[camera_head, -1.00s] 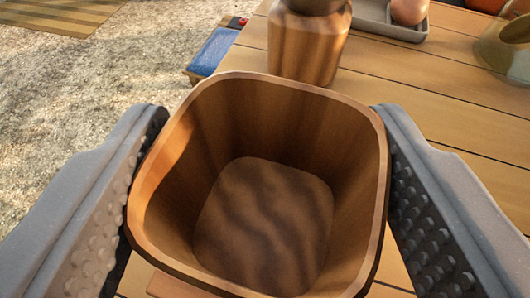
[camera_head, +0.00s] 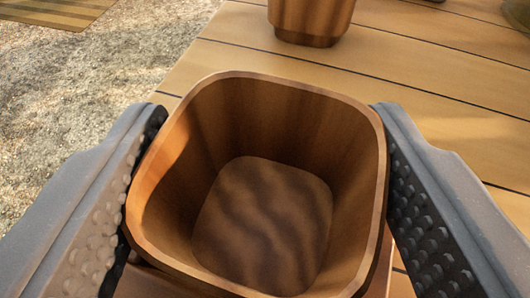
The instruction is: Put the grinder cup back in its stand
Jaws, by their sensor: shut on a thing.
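The grinder cup (camera_head: 262,215) is a brown, wood-like square cup with rounded corners, seen from above and empty inside. My gripper (camera_head: 258,190) is shut on it, with one studded grey finger against its left side and one against its right. Below the cup a brown piece (camera_head: 378,272) shows at the lower right and along the bottom; it may be the stand, but the cup hides most of it. I cannot tell whether the cup touches it.
A brown, wood-like vessel (camera_head: 310,18) stands on the plank surface (camera_head: 430,85) beyond the cup, cut off by the top edge. Gravelly ground (camera_head: 95,100) lies past the planks' left edge, with a striped mat (camera_head: 50,10) at the top left.

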